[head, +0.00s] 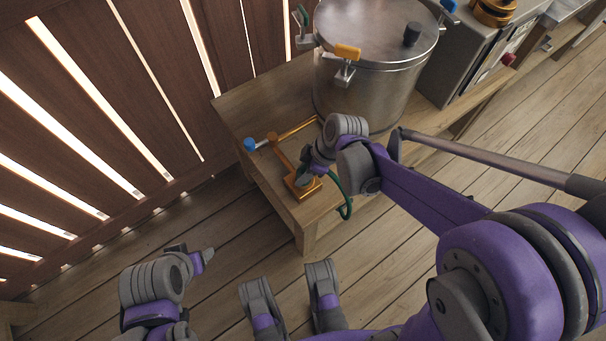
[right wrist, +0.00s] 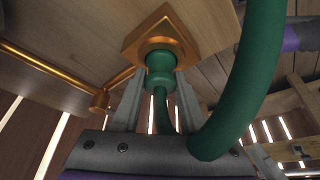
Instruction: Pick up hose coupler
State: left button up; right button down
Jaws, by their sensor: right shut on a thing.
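The green hose coupler (right wrist: 160,74) sits upright between the fingers of my right gripper (right wrist: 160,90) in the right wrist view. Its top meets the round opening of a square brass fitting (right wrist: 146,38); I cannot tell how far it goes in. In the head view my right gripper (head: 304,178) is at the brass fitting (head: 301,189) on the bench corner and mostly hides the coupler. A green hose (head: 346,208) loops down beside the bench edge. My left gripper (head: 204,257) is low at the left, away from the bench, with its fingers unclear.
A brass pipe (head: 297,130) with a blue-ended handle (head: 250,144) lies near the fitting. A grey control box (head: 462,65) is at the right. A slatted wall is at the left.

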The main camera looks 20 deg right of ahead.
notch_tip(320, 180, up, 10)
jog(key=p, duration=0.3)
pick_arm(q)
notch_tip(320, 180, up, 8)
jog(key=p, duration=0.3)
jog(key=shift+s, duration=0.3)
pick_arm(e)
notch_tip(320, 180, up, 4)
send_over(303, 172)
pick_arm(q)
jog(key=shift+f, duration=0.1)
